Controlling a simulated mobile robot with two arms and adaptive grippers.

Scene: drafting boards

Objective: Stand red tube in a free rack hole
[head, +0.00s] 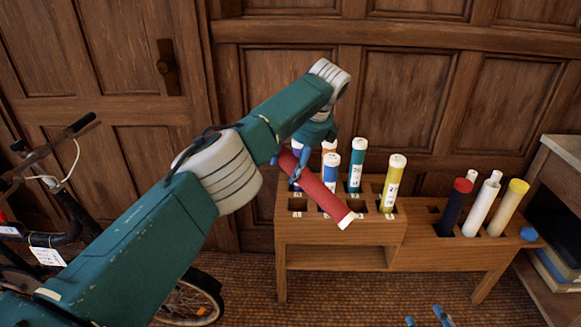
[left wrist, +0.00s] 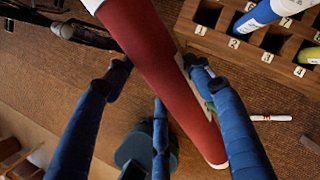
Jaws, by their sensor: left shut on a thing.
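A red tube (head: 318,185) with a white end is held tilted, its lower end down to the right, in front of the upper rack in the head view. My left gripper (head: 303,168) is shut around it. In the left wrist view the red tube (left wrist: 160,70) runs diagonally between the blue fingers. The wooden rack (head: 340,232) has several tubes standing in its upper block and open holes at its front, such as a dark hole (head: 357,204). The red tube hides part of the front row. My right gripper (head: 427,319) shows only fingertips at the bottom edge, apart and empty.
Blue (head: 331,173), teal (head: 355,174) and yellow (head: 393,184) tubes stand close behind the red one. The lower right block holds a dark tube (head: 455,208), white tubes and a cream tube (head: 508,208). A bicycle (head: 60,215) stands left; a cabinet (head: 560,165) stands right.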

